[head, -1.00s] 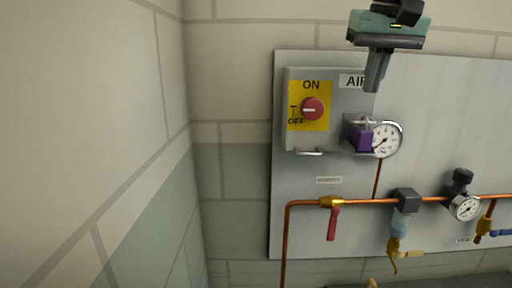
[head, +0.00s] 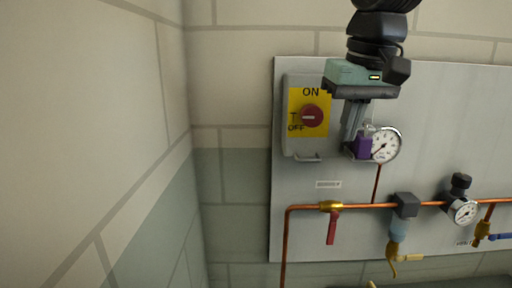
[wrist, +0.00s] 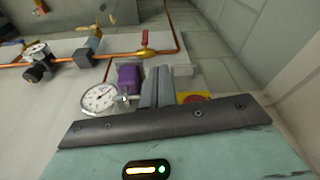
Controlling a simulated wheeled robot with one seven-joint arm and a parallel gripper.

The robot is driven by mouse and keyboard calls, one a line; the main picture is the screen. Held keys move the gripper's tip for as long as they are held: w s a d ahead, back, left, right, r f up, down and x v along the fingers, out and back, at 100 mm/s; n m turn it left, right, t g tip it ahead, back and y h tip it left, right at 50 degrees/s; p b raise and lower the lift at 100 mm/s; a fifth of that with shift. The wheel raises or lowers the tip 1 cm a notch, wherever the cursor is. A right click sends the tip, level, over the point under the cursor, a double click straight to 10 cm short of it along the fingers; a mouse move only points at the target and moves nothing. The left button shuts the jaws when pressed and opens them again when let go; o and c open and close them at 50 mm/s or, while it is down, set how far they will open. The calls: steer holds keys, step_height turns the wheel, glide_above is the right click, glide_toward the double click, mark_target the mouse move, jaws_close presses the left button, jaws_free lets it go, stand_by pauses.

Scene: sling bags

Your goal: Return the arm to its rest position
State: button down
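My gripper (head: 351,138) hangs from the top in the head view, its fingers pointing down in front of the right side of the grey switch box (head: 302,145). Its fingers also show in the wrist view (wrist: 157,86), side by side with no clear gap and nothing seen between them. A purple padlock (head: 363,147) hangs on the box's right side, just right of the fingertips. In the wrist view the padlock (wrist: 130,77) is left of the fingers. Whether they touch it, I cannot tell. My gripper hides the "AIR" label.
A red knob (head: 312,117) sits on the yellow ON/OFF plate. A round gauge (head: 383,145) is right of the padlock. A copper pipe (head: 300,207) with a red-handled valve (head: 331,226) runs below. A block wall (head: 110,110) stands at left; the space before it is free.

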steer(key=s+f+n+g+b, duration=0.1)
steer(key=s+f+n+b, duration=0.1)
steer(key=s+f, duration=0.9)
steer(key=s+a+f+n+g+b, duration=0.1)
steer(key=s+f+n+b, duration=0.1)
steer(key=s+f, duration=0.8)
step_height(320, 180, down, 6)
steer(key=shift+s+a+f+n+g, duration=0.1)
steer(key=shift+s+a+n+g, duration=0.2)
steer(key=shift+n, duration=0.5)
steer(key=shift+d, duration=0.1)
